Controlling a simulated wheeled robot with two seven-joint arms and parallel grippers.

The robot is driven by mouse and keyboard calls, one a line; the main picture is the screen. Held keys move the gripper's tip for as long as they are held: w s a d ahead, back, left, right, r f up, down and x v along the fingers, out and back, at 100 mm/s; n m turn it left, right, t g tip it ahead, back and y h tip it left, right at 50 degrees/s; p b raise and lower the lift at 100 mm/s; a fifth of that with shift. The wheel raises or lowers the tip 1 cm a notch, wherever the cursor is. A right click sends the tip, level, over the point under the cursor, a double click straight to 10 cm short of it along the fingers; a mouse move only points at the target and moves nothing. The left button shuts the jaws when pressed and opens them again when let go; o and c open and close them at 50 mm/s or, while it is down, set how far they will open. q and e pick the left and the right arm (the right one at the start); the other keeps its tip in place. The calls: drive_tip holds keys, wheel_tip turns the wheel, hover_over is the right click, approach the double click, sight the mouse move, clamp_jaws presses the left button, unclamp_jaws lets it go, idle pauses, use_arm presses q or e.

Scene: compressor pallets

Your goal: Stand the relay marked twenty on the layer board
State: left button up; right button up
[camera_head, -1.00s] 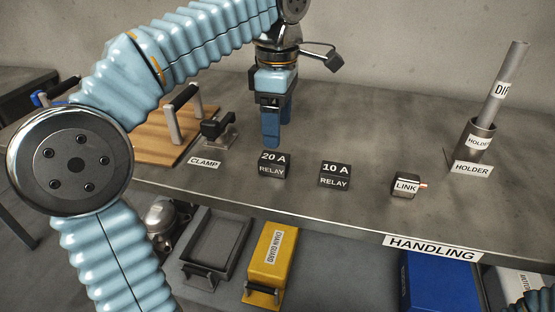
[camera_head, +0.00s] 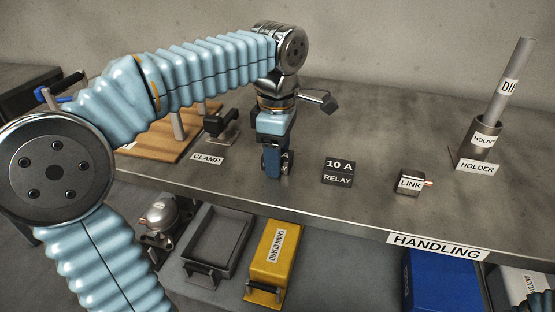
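The 20 A relay (camera_head: 286,163) is a small dark block on the grey table, mostly hidden behind my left gripper; only a strip with part of its white lettering shows. My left gripper (camera_head: 273,165) points down with its blue fingers at the relay. Whether the fingers are closed on it cannot be told. The relay looks to be still at table height. A layer board cannot be made out with certainty; a wooden board (camera_head: 187,148) lies at the left, partly behind my arm. My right gripper is not in view.
A clamp (camera_head: 222,124) stands at the left.

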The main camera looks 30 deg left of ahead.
use_arm(q)
drive_tip(key=c, duration=0.8)
drive_tip(key=shift+r, duration=0.25)
wheel_tip(320, 180, up, 3)
drive_tip(key=shift+f, duration=0.2)
drive_tip(key=s+d+r, duration=0.2)
drive_tip(key=s+r, duration=0.1)
drive_tip(key=s, duration=0.1)
drive_tip(key=s+d+r, duration=0.2)
drive_tip(key=s+r, duration=0.1)
drive_tip(key=s, duration=0.1)
drive_tip(key=s+d+r, duration=0.3)
drive_tip(key=s+r, duration=0.1)
drive_tip(key=shift+d, duration=0.1)
